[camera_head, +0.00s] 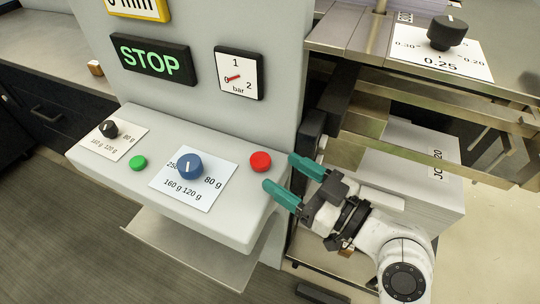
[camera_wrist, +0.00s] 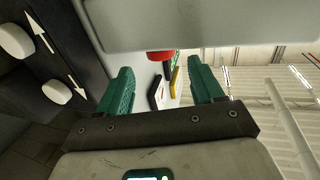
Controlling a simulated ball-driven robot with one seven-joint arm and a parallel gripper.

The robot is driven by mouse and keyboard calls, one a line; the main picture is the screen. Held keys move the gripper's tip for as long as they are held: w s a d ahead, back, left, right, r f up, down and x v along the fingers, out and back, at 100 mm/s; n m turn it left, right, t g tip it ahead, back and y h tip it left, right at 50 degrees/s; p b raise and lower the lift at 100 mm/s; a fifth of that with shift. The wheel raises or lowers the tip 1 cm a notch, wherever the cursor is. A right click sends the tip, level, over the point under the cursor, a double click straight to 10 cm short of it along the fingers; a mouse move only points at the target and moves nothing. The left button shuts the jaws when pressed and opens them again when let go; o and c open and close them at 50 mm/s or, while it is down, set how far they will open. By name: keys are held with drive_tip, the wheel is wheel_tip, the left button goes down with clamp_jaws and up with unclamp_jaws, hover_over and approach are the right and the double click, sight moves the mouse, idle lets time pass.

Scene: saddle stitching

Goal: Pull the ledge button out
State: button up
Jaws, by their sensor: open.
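A round red button (camera_head: 260,161) sits on the light grey ledge (camera_head: 235,225) near its right end. A smaller green button (camera_head: 139,162) sits on the same ledge to the left. My gripper (camera_head: 280,171), with two green fingers, is open and empty just right of the red button, its fingertips pointing toward it. In the wrist view the red button (camera_wrist: 160,56) shows ahead between the open fingers (camera_wrist: 161,85), partly cut off by the ledge (camera_wrist: 200,22). The fingers appear apart from the button.
A blue knob (camera_head: 189,166) and a black knob (camera_head: 108,129) stand on the ledge on marked cards. A STOP sign (camera_head: 152,60) and a bar gauge (camera_head: 239,74) are on the panel behind. Metal machine framework (camera_head: 430,95) stands close to the right, beside my arm.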

sight(269, 164)
drive_tip(key=shift+p+x, duration=0.3)
drive_tip(key=shift+x, duration=2.3)
drive_tip(key=shift+c, duration=0.4)
clamp_jaws()
